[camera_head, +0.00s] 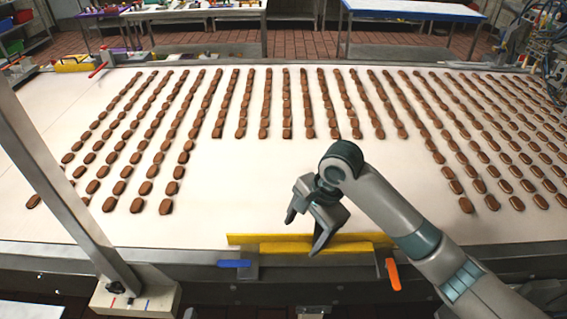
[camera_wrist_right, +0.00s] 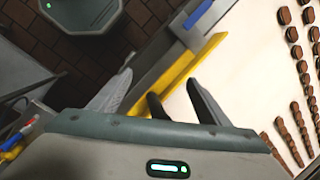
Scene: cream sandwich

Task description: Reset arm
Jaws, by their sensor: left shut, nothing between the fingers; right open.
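My right arm comes in from the right in the head view. Its gripper (camera_head: 304,232) is over the front edge of the white belt, near the yellow bar (camera_head: 270,243). The fingers are apart, with nothing visible between them. In the right wrist view the gripper (camera_wrist_right: 160,77) is also open and empty, with the yellow bar (camera_wrist_right: 202,60) beyond the fingers. My left gripper is not in view. Many brown oval cookies (camera_head: 287,104) lie in long rows on the white belt (camera_head: 250,190), away from the right gripper.
A blue handle (camera_head: 234,264) and an orange handle (camera_head: 392,274) stick out at the belt's front edge. A grey metal post (camera_head: 65,190) slants across the left side. The belt's middle front is bare. Tables (camera_head: 412,10) stand behind the belt.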

